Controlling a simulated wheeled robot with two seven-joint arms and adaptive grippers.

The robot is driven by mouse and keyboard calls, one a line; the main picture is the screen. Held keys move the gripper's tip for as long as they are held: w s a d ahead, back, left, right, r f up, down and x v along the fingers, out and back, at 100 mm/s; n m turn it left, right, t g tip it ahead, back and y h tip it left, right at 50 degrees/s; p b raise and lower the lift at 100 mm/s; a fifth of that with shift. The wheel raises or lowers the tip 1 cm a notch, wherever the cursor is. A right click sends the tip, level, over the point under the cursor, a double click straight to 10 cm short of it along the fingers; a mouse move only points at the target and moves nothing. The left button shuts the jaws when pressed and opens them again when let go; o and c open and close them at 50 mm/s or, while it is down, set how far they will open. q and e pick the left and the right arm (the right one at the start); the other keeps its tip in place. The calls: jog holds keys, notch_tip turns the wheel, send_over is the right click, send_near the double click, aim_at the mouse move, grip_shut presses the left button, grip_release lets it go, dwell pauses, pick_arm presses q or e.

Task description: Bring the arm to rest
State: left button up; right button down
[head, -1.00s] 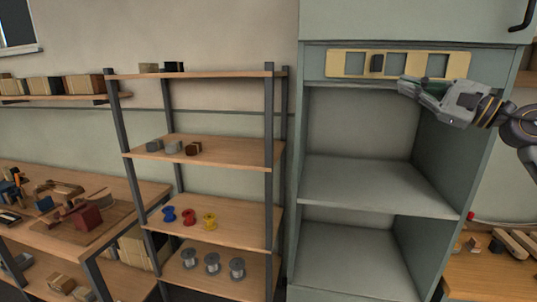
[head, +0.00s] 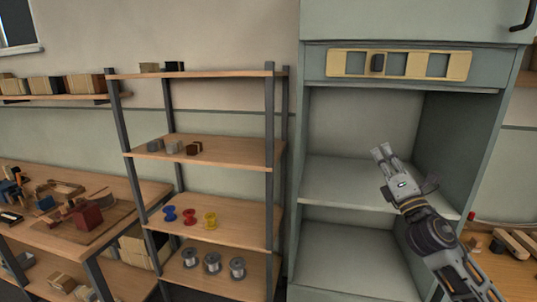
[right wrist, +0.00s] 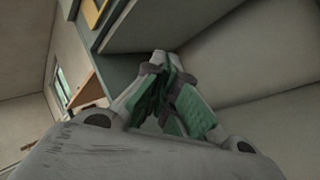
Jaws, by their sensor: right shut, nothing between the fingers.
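My right gripper (head: 381,152) is in front of the open grey-green cabinet (head: 312,120), at the height of its upper compartment. Its fingers point up and slightly left, and they are shut with nothing between them. In the right wrist view the green-padded fingers (right wrist: 166,95) come together at their tips. My right arm comes in from the lower right. My left gripper is not in view.
A shelf rack (head: 268,150) on the left holds blocks and spools. Workbenches stand at both sides.

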jog(key=s+f+m+g+h, duration=0.3)
jog(key=f+m, duration=0.3)
jog(key=f, duration=0.4)
jog(key=s+f+m+g+h, duration=0.2)
jog(key=s+f+m+g, duration=0.15)
jog(key=f+m, duration=0.55)
jog(key=s+f+m+g+h, duration=0.2)
jog(key=f+m+g+h, duration=0.15)
jog(key=f, duration=0.85)
jog(key=s+a+f+m+g+y, duration=0.2)
jog(key=s+a+f+m+g, duration=0.25)
jog(key=s+f, duration=0.55)
jog(key=s+a+f+m+g+y, duration=0.3)
jog(key=s+a+f+g, duration=0.3)
jog(key=s, duration=0.7)
notch_tip(320, 180, down, 34)
jog(key=s+d, duration=0.2)
jog(key=d, duration=0.1)
jog(key=s+d+f+g, duration=0.1)
jog(key=s+d+f, duration=0.1)
jog(key=s+f, duration=0.7)
jog(key=s+d+f+g, duration=0.1)
jog(key=s+d+f, duration=0.2)
jog(key=s+f, duration=0.7)
jog(key=shift+s+d+f+h, duration=0.2)
jog(key=shift+s+h, duration=0.25)
jog(key=shift+s, duration=0.85)
